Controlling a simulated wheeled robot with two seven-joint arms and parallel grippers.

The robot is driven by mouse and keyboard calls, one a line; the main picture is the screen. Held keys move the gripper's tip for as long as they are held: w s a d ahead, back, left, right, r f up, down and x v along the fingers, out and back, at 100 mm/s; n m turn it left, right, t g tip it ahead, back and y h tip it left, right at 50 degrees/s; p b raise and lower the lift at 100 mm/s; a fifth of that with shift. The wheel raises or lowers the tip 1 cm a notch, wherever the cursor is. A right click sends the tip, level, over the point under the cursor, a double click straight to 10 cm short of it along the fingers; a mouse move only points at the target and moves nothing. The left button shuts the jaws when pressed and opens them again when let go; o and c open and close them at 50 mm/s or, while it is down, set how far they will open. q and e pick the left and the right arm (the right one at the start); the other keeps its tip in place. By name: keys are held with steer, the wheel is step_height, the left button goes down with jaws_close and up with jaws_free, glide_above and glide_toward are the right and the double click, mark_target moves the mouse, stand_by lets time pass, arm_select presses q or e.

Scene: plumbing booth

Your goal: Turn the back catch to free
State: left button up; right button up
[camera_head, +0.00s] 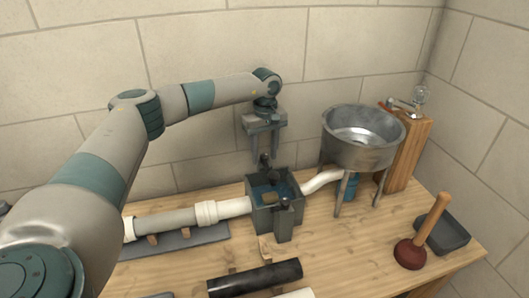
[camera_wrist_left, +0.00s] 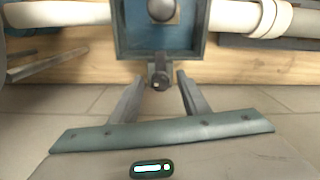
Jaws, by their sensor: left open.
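The grey box (camera_head: 262,215) with a blue inside stands on the bench between white pipes. The back catch (camera_head: 264,160) is a small dark piece on the box's wall-side edge. It also shows in the left wrist view (camera_wrist_left: 160,73), just outside the box rim (camera_wrist_left: 135,54). My left gripper (camera_head: 266,153) points down over it, and in the wrist view its open fingers (camera_wrist_left: 160,82) lie either side of the catch. I cannot tell if they touch it. The front catch (camera_head: 284,204) is on the near side. My right gripper is not in view.
A white pipe (camera_head: 235,207) runs left from the box; a bent one (camera_head: 318,181) runs right to a metal basin (camera_head: 357,153) on legs. A plunger (camera_head: 411,252) and dark tray (camera_head: 443,234) are at right. A black tube (camera_head: 255,278) lies in front. The wall is close behind.

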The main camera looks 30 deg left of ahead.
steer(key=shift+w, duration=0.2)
arm_select(q)
steer(key=c, duration=1.1)
steer(key=shift+o, duration=0.2)
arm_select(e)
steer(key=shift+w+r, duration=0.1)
